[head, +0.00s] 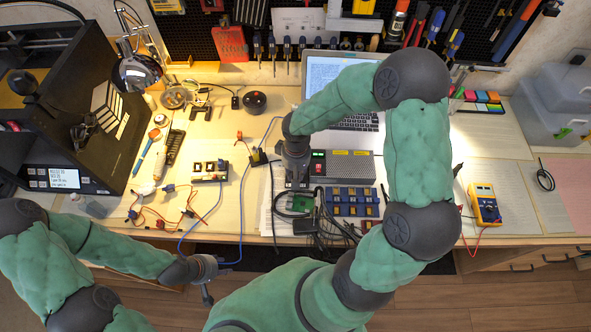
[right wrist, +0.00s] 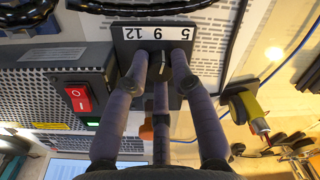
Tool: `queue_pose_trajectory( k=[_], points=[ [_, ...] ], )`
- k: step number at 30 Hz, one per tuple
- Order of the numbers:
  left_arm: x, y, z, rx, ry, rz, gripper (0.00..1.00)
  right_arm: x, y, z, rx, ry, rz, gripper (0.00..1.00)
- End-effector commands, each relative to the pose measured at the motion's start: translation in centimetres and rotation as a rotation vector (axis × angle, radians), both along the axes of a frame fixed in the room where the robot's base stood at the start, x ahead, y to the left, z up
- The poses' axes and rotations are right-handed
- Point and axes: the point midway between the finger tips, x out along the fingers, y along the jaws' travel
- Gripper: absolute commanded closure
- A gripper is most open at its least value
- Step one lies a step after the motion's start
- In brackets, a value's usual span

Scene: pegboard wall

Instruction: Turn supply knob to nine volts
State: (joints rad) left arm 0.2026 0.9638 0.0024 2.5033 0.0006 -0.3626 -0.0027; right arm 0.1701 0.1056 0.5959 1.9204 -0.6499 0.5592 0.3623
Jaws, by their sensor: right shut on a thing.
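The power supply (head: 350,167) is a grey box with a red rocker switch (right wrist: 82,98) and a green light. Its black knob plate (right wrist: 121,34) carries a white label (right wrist: 158,33) reading 5, 9 and 12, upside down in the right wrist view, with 9 in the middle. My right gripper (right wrist: 160,68) is shut on the knob (right wrist: 163,70) below the label. A light mark on the knob shows between the fingers, roughly under the 9; its exact pointing is partly hidden. My left gripper (head: 207,287) hangs at the table's front edge, its opening unclear.
A laptop (head: 345,75) stands behind the supply. Blue terminal blocks (head: 350,200), a green board (head: 302,203) and black cables lie in front. A yellow multimeter (head: 484,203) is at right, loose wires at left. A yellow-handled tool (right wrist: 243,106) shows beside the supply.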

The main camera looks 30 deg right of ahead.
Motion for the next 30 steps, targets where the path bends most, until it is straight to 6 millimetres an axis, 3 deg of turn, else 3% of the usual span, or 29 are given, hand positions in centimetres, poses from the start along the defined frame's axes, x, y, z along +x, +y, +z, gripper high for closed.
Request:
queue_pose_trajectory(
  k=[12, 28, 29, 30],
  points=[
    [-0.01, 0.0, 0.95, 0.0, 0.0, 0.0, 0.6, 0.04, 0.02, 0.04, 0.0, 0.0, 0.182, 1.0],
    [0.0, -0.01, 1.0, 0.0, 0.0, 0.0, 0.6, 0.04, 0.02, -0.02, 0.0, -0.001, 0.206, 1.0],
    [0.0, -0.01, 1.0, 0.0, 0.0, 0.0, 0.6, 0.04, 0.02, -0.02, 0.0, -0.001, 0.206, 0.72],
    [0.0, -0.01, 1.0, 0.0, 0.0, 0.0, 0.6, 0.04, 0.02, -0.02, 0.0, -0.001, 0.205, 0.61]
  ],
)
